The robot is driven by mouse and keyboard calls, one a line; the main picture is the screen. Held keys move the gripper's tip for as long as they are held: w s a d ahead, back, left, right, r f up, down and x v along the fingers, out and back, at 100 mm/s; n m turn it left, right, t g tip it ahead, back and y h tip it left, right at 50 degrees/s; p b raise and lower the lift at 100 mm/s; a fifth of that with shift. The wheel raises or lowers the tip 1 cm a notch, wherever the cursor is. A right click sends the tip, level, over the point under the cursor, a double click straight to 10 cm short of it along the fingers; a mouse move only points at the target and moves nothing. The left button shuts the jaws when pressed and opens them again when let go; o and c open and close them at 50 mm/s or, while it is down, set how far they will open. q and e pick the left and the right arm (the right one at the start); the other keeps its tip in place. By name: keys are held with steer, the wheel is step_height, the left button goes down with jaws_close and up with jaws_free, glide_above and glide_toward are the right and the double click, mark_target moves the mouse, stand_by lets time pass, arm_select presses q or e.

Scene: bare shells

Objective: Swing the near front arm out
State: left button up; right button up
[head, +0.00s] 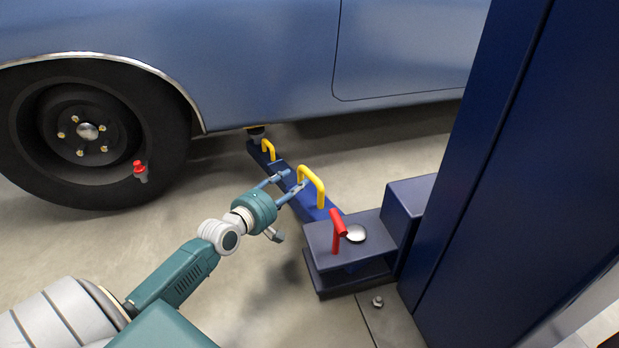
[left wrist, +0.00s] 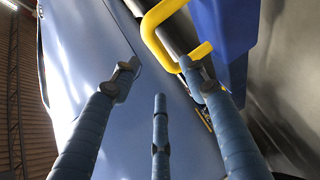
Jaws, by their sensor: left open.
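The near front arm (head: 328,209) is a blue lift arm that runs from the post's bracket toward the car's underside. A yellow handle (head: 320,190) stands on it, and a smaller yellow handle (head: 270,151) stands farther out, by the round pad (head: 256,132) under the sill. My left gripper (head: 294,181) is open over the arm, just left of the larger handle. In the left wrist view, a yellow handle (left wrist: 149,30) is beyond the fingertips at the top, close to the right finger; I cannot tell whether they touch. The handle is not between the fingers. My right gripper is out of view.
A red lever (head: 337,230) stands on the bracket (head: 316,240) beside the dark blue post (head: 500,190). The blue car (head: 260,60) and its front wheel (head: 95,135) are behind and left. Open concrete floor (head: 290,290) lies in front.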

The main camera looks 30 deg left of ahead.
mark_target(307, 174)
arm_select(q)
steer(key=w+b, duration=0.1)
steer(key=w, duration=0.1)
steer(key=w+f+b, duration=0.1)
steer(key=w+b, duration=0.1)
steer(key=w, duration=0.1)
steer(key=w+f+b, duration=0.1)
steer(key=w+b, duration=0.1)
steer(key=w, duration=0.1)
steer(key=shift+w, duration=0.15)
steer(key=shift+w+r+b, duration=0.15)
steer(key=shift+w+b, duration=0.2)
steer(key=shift+w, duration=0.05)
jaws_close()
